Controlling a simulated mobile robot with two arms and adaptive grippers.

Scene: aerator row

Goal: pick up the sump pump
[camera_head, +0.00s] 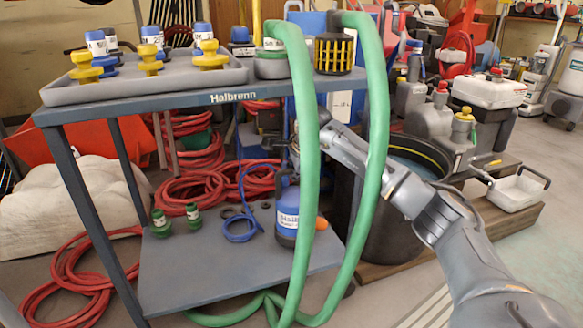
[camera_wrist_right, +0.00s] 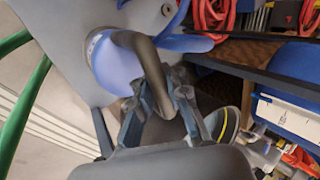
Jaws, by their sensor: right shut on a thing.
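The sump pump (camera_head: 287,215) is a blue body with a white label and a dark base. It is upright at the lower shelf (camera_head: 190,285) of the grey cart, apparently resting on it, partly behind a green hose. In the right wrist view the blue pump (camera_wrist_right: 112,65) shows its dark curved handle (camera_wrist_right: 143,50). My right gripper (camera_wrist_right: 160,95) is shut on that handle, with one finger on each side. In the head view my right gripper (camera_head: 295,158) is above the pump, largely hidden by the hose. My left gripper is in neither view.
The green hose (camera_head: 377,110) hangs in loops in front of the cart and my right arm. The upper tray (camera_head: 150,88) holds yellow and blue fittings. A dark tub (camera_head: 385,230) stands right.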

